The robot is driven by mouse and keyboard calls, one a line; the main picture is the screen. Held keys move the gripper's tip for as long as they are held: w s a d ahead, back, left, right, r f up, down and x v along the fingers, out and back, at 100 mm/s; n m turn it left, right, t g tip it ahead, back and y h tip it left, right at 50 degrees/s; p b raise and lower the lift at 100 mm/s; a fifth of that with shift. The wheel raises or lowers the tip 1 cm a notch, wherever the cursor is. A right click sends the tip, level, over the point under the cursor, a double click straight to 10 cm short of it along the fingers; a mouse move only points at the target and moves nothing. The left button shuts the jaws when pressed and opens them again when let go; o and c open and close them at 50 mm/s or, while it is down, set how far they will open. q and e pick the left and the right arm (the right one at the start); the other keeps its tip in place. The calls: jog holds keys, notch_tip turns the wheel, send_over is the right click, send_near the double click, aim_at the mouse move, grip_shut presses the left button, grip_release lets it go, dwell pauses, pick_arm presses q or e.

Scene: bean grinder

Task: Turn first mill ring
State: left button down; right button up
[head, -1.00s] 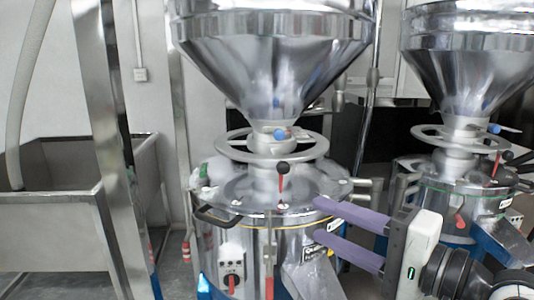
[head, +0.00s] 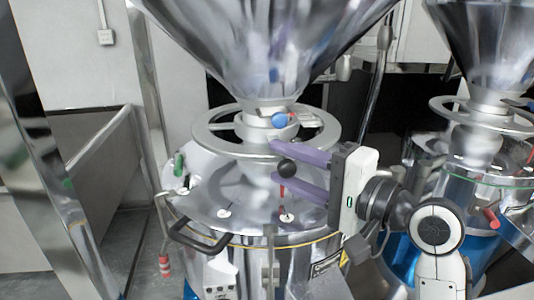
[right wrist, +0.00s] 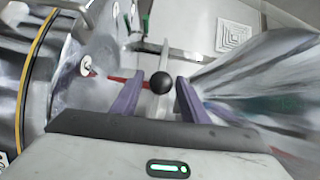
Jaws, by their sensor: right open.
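The first mill's ring (head: 203,135) is a silver spoked wheel around the neck under the large steel hopper (head: 260,40). My right gripper (head: 273,162) is open at the ring's front right, its purple fingers pointing left. The upper finger overlaps the ring's front rim in the head view; I cannot tell whether they touch. A black ball knob (head: 286,167) on a red lever (head: 282,189) shows between the fingers. In the right wrist view the knob (right wrist: 161,83) sits between the open fingertips (right wrist: 160,78), with no visible grip. My left gripper is out of view.
A black handle (head: 200,238) sticks out at the mill's front left. A second mill with its own ring (head: 480,118) stands at the right. A steel post (head: 45,150) stands at the left.

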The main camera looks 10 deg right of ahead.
aim_at(272, 159)
jog(key=shift+x, duration=2.3)
jog(key=shift+c, duration=0.4)
grip_shut()
